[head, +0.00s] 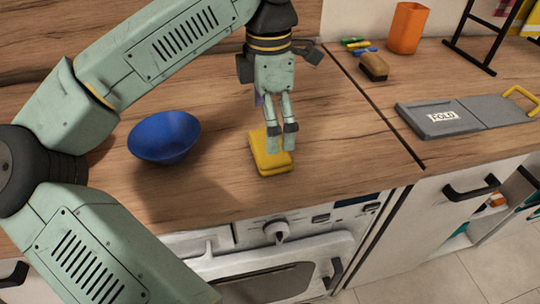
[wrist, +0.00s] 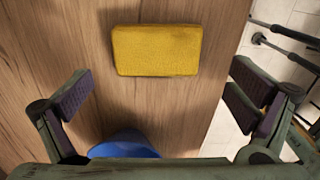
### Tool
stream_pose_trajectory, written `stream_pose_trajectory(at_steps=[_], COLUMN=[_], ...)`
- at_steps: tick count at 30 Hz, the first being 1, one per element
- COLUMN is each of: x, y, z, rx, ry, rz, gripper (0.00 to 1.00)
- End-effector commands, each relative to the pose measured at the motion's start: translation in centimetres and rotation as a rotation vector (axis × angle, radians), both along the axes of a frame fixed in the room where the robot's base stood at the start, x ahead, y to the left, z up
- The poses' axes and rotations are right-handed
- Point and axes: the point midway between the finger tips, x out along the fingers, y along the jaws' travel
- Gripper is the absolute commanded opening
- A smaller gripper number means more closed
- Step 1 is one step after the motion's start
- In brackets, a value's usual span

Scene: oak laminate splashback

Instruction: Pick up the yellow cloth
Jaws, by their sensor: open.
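The yellow cloth (head: 268,160) lies folded in a flat rectangular pad on the wooden counter, near its front edge. In the wrist view the cloth (wrist: 157,50) is in the upper middle, beyond my fingers. My gripper (head: 282,140) is over the cloth in the head view and hides part of its right side. In the wrist view my gripper (wrist: 160,105) is open, with its fingers wide apart and nothing between them. I cannot tell the exact height of the fingertips above the cloth.
A blue bowl (head: 164,137) stands to the left of the cloth. To the right are a grey folding board (head: 480,115), a brush (head: 374,67), an orange cup (head: 408,28) and a black rack (head: 472,45). An oven (head: 280,250) sits below the counter. Bare counter surrounds the cloth.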

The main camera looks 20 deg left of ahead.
Motion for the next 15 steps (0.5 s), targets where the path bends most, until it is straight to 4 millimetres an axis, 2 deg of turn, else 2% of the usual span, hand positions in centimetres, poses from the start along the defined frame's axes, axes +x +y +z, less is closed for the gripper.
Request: stream_pose_trajectory(at_steps=[1,5,12,15], x=[0.0,0.0,0.2,0.2], y=[0.0,0.0,0.0,0.0], z=[-0.8,-1.5,-5.3,-6.0], rx=[0.001,0.0,-0.001,0.0], ry=[-0.001,-0.001,0.0,-0.001], rz=[0.0,0.0,0.0,0.0], gripper=[1.0,1.0,1.0,1.0])
